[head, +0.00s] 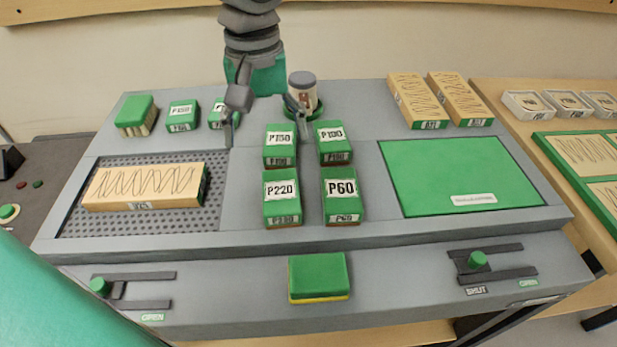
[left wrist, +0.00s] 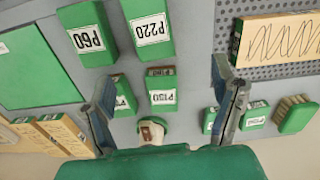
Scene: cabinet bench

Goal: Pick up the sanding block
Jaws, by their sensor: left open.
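Several green sanding blocks with grit labels stand mid-bench: P150 (head: 280,155), P100 (head: 333,152), P220 (head: 282,212) and P60 (head: 341,210). My left gripper (head: 264,133) reaches in from the back, open and empty, its fingers apart just behind the P150 block. In the left wrist view the P150 block (left wrist: 161,85) lies between the open fingers of my left gripper (left wrist: 165,85), with the P100 block (left wrist: 126,100) by one finger. P220 (left wrist: 150,28) and P60 (left wrist: 88,35) show beyond. My right gripper is not in view.
A jar (head: 303,90) stands close behind the blocks. More small blocks (head: 182,115) and a brush (head: 136,115) are at back left. A wooden board (head: 145,187) lies on the perforated plate. A green mat (head: 455,175) is bare at right. A green-yellow sponge (head: 319,277) is in front.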

